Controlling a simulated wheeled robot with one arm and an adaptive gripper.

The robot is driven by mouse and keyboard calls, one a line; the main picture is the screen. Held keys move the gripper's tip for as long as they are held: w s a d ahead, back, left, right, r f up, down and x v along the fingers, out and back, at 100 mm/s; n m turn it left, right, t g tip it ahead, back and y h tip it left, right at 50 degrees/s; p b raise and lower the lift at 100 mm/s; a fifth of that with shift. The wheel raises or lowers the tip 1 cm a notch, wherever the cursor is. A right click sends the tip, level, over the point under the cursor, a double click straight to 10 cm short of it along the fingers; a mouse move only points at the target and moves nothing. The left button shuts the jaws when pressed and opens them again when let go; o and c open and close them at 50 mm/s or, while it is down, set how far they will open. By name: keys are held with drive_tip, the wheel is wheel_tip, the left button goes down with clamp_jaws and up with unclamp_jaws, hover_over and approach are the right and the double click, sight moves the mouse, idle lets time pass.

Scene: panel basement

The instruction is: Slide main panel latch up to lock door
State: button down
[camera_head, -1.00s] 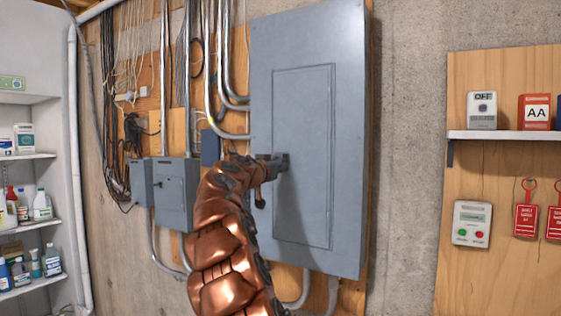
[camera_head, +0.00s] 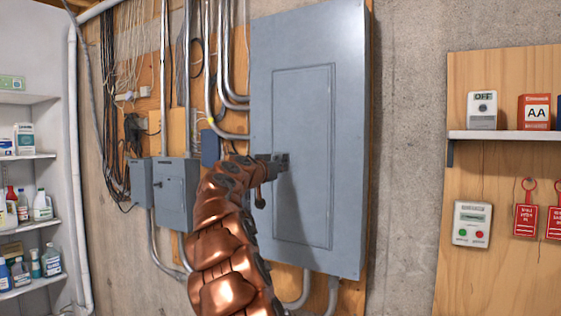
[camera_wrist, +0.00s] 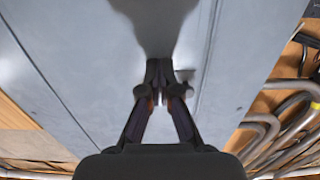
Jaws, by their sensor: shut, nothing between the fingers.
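The main panel (camera_head: 350,120) is a tall grey metal cabinet on the wall, with a closed inset door (camera_head: 304,130). My gripper (camera_head: 281,160) is at the left edge of that door, around mid-height. In the wrist view my gripper (camera_wrist: 160,70) has its fingertips together with nothing between them, right in front of the grey panel face (camera_wrist: 100,60).
Two smaller grey boxes (camera_head: 177,195) and several metal conduits stand left of the panel. White shelves (camera_head: 30,155) with bottles are at far left. A wooden board (camera_head: 500,180) with red tags and a shelf is at right. Bare concrete (camera_head: 405,150) lies between.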

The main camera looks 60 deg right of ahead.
drive_tip(key=shift+r+p, duration=0.35)
drive_tip(key=shift+r, duration=0.35)
idle(0.5)
drive_tip(key=shift+f+b, duration=0.3)
drive_tip(key=shift+b, duration=0.4)
drive_tip(key=shift+a, duration=0.1)
idle(0.4)
drive_tip(key=a+b, duration=0.5)
drive_tip(key=a, duration=0.1)
drive_tip(key=shift+s+a, duration=0.15)
drive_tip(key=shift+a, duration=0.25)
drive_tip(key=shift+a, duration=0.1)
idle(0.7)
